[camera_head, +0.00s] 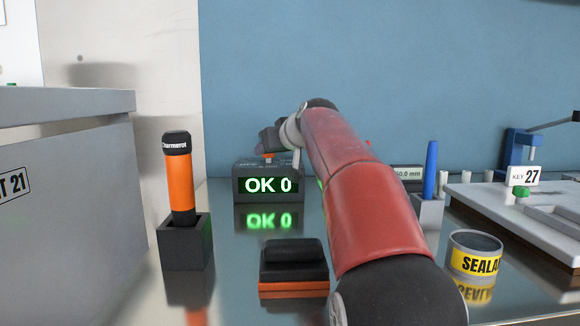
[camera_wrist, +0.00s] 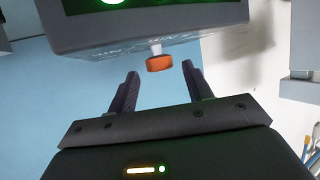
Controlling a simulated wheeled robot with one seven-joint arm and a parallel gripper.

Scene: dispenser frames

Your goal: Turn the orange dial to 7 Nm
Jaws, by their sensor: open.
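The orange dial (camera_wrist: 160,63) sits on a short pale shaft on the grey box (camera_head: 240,198). The box's display reads "OK 0" in the head view. Small markings around the dial are too blurred to read, so its setting cannot be told. My gripper (camera_wrist: 160,71) is open, and its two dark fingers point toward the dial. The dial appears between the fingertips in the wrist view, with gaps on both sides and no visible contact. In the head view my gripper is above the box, partly behind my arm, and only a bit of orange shows below it.
An orange and black tool (camera_head: 180,185) stands in a dark holder (camera_head: 186,246) at the left. A black and orange block (camera_head: 293,270) lies in front. A blue pen-like item (camera_head: 431,168), a sealant tin (camera_head: 475,256) and a pale tray (camera_head: 510,225) are on the right.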

